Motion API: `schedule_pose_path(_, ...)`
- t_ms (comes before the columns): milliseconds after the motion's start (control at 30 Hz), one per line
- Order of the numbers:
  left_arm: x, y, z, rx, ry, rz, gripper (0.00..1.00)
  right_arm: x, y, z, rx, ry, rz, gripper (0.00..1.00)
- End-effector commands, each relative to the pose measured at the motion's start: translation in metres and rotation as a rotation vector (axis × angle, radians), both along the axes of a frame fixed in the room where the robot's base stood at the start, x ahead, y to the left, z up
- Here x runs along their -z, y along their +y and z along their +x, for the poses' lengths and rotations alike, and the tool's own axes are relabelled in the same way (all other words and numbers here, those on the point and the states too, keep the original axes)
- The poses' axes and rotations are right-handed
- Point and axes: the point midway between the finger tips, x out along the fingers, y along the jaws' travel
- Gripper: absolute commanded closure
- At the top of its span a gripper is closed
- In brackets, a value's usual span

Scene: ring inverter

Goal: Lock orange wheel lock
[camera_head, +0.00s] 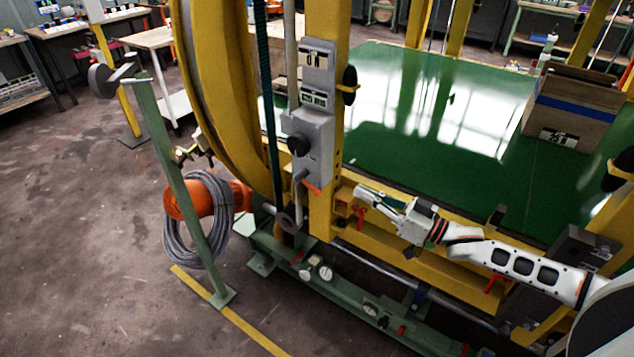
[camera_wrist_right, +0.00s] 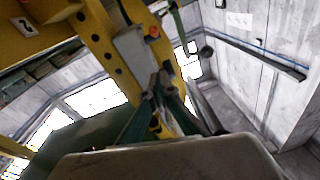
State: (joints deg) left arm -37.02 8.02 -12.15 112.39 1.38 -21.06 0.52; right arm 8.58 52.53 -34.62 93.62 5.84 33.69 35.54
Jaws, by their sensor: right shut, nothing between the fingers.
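A small orange piece (camera_head: 311,188) sits at the lower end of the grey control box (camera_head: 313,130) on the yellow upright. I cannot tell for sure whether it is the wheel lock. A red handle (camera_head: 359,212) shows on the yellow frame just below my right fingertips. My right gripper (camera_head: 360,190) is shut and empty, to the right of the upright and apart from the orange piece. In the right wrist view its fingers (camera_wrist_right: 160,82) point toward a yellow post with a grey box (camera_wrist_right: 133,48) and an orange-red spot. My left gripper is not in view.
A green post (camera_head: 180,180) with a coil of grey cable (camera_head: 205,225) and an orange drum stand left of the upright. A green platform (camera_head: 400,110) carries a cardboard box (camera_head: 572,105). Green base rails run below my right arm.

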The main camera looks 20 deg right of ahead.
Motion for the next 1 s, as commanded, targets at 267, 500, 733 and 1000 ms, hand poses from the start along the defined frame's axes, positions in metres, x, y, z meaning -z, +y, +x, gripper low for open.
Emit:
schedule_pose_path(267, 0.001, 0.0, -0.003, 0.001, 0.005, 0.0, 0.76, 0.0, 0.001, 0.0, 0.0, 0.0, 0.0, 1.0)
schedule_pose_path(500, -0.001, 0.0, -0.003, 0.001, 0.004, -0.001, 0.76, -0.005, 0.015, 0.017, 0.0, -0.004, 0.002, 1.0)
schedule_pose_path(733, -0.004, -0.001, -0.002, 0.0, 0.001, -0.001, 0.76, -0.011, 0.044, 0.051, 0.0, -0.005, 0.003, 1.0)
schedule_pose_path(1000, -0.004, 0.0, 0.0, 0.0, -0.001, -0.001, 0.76, 0.003, 0.071, 0.078, 0.001, 0.004, 0.001, 1.0)
